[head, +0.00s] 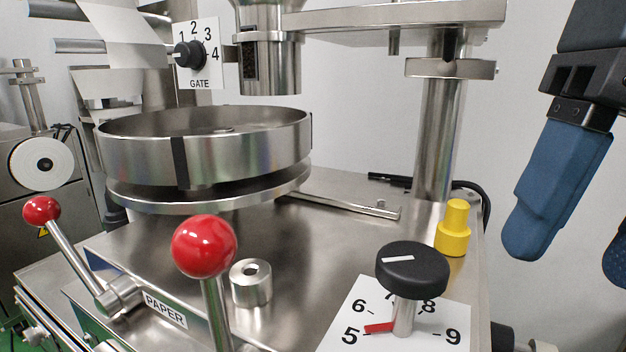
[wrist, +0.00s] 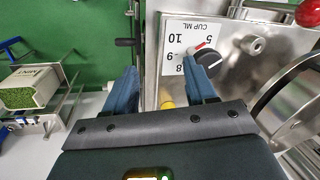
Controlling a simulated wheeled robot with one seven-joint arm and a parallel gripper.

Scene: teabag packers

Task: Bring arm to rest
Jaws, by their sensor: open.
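My gripper (head: 572,258) hangs at the right edge of the head view, clear of the machine. Its blue fingers are apart, and the second one is partly cut off by the frame. In the wrist view my gripper (wrist: 161,82) shows two blue fingers spread wide with nothing held between them. The machine's white dial plate lies beyond the fingers there, and a yellow peg (wrist: 166,98) shows between them. The black cup dial (wrist: 210,62) is just past the right finger.
The machine top carries a black knob (head: 412,268), a yellow peg (head: 454,228), a metal collar (head: 251,283), a round steel pan (head: 240,150) and red-balled levers (head: 204,246). A gate dial (head: 189,54) is behind. A mint box (wrist: 30,88) stands at left in the wrist view.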

